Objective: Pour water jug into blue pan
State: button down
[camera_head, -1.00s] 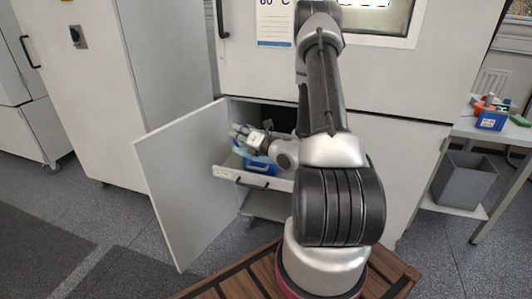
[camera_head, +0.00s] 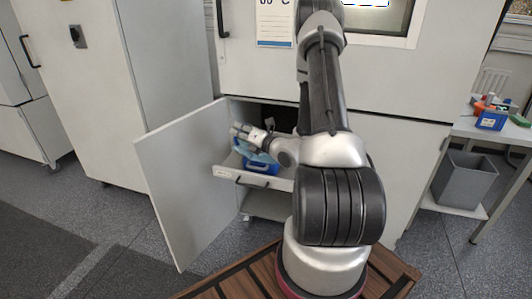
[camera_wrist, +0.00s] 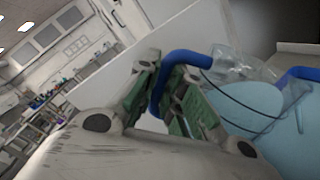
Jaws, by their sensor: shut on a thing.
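My gripper (camera_head: 243,134) is above the pulled-out drawer in the open lower cabinet. In the wrist view, its green-padded fingers (camera_wrist: 172,100) are shut on the blue handle of the water jug (camera_wrist: 265,108). The jug is clear, with pale blue water in it, and looks tilted. In the head view, the jug (camera_head: 241,148) is a small pale blue patch, largely hidden by the gripper. The blue pan (camera_head: 262,166) sits in the drawer just below and right of the jug. My wrist hides part of it. I cannot tell whether water is flowing.
The drawer (camera_head: 225,172) has a dark front handle. The open cabinet door (camera_head: 185,185) stands to its left, close to the gripper. A grey bin (camera_head: 462,180) and a side table with small coloured items (camera_head: 490,119) are far right. Floor left of the door is clear.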

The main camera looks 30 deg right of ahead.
jog(key=shift+w+d+r+m+p, duration=0.1)
jog(key=shift+d+r+m+p, duration=0.2)
jog(key=shift+m+p, duration=0.1)
dwell(1.3)
jog(key=a+f+n, duration=0.1)
jog(key=a+n, duration=0.1)
jog(key=shift+s+a+f+n, duration=0.1)
jog(key=shift+s+f+n, duration=0.15)
jog(key=shift+f+n, duration=0.15)
jog(key=shift+s+a+n, duration=0.1)
jog(key=shift+a+n, duration=0.15)
jog(key=shift+n, duration=0.15)
jog(key=s+a+f+n+b, duration=0.2)
jog(key=a+f+n, duration=0.3)
jog(key=a+n, duration=0.15)
jog(key=w+a+r, duration=0.1)
jog(key=r, duration=0.6)
jog(key=w+a+r, duration=0.2)
jog(key=r, duration=0.6)
jog(key=shift+w+a+r+n+y, duration=0.15)
jog(key=shift+w+r+n+y, duration=0.15)
jog(key=shift+n, duration=0.15)
